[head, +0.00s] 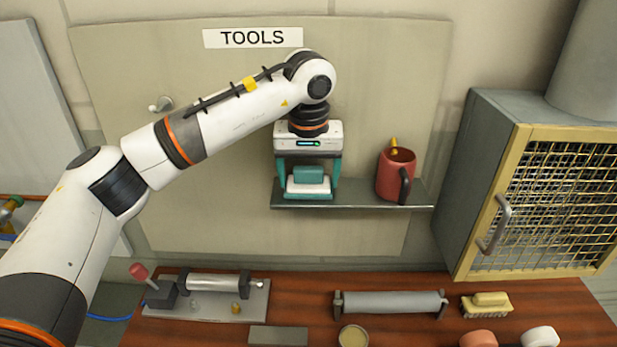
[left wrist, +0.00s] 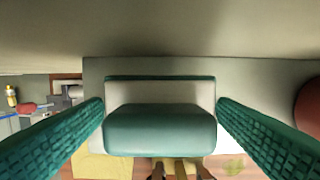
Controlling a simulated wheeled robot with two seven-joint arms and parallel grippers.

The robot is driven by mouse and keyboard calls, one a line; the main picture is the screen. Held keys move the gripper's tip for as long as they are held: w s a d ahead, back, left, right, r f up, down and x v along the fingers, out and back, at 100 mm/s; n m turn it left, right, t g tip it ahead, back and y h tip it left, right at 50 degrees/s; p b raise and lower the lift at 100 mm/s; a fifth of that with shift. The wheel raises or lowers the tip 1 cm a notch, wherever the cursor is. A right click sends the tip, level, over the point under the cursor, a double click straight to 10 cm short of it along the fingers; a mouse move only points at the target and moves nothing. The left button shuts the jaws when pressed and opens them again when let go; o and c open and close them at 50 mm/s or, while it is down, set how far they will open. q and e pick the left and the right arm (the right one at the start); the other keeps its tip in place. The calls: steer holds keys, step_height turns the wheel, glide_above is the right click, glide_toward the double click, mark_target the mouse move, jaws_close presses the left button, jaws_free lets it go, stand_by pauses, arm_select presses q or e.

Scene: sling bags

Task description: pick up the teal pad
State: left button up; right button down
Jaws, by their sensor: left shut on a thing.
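The teal pad (head: 308,176), a teal block on a white layer with a teal base, is at the left end of the grey wall shelf (head: 370,196). My left gripper (head: 308,183) points down over it, with a teal finger on each side. In the left wrist view the pad (left wrist: 160,128) fills the space between the two ribbed fingers, and the gripper is shut on it. The pad looks level and at the shelf surface; I cannot tell whether it touches the shelf. My right gripper is not in view.
A red mug (head: 395,176) with a yellow item inside stands right of the pad on the shelf. A mesh-door cabinet (head: 545,200) is at the right. Below, the wooden bench (head: 310,290) holds a grey roller (head: 390,302), a brush (head: 487,305) and a clamp-like tool (head: 212,283).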

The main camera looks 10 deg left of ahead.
mark_target(309, 166)
arm_select(q)
steer(key=shift+s+r+b, duration=0.1)
steer(key=shift+r+b, duration=0.1)
steer(key=shift+b, duration=0.3)
step_height(309, 166, up, 7)
steer(key=shift+f+b, duration=0.2)
steer(key=shift+b, duration=0.9)
steer(key=s+d+b, duration=0.2)
steer(key=s+b, duration=0.1)
steer(key=s, duration=0.6)
steer(key=s+d+b, duration=0.2)
steer(key=s+b, duration=0.1)
steer(key=s, duration=0.7)
steer(key=shift+s, duration=0.2)
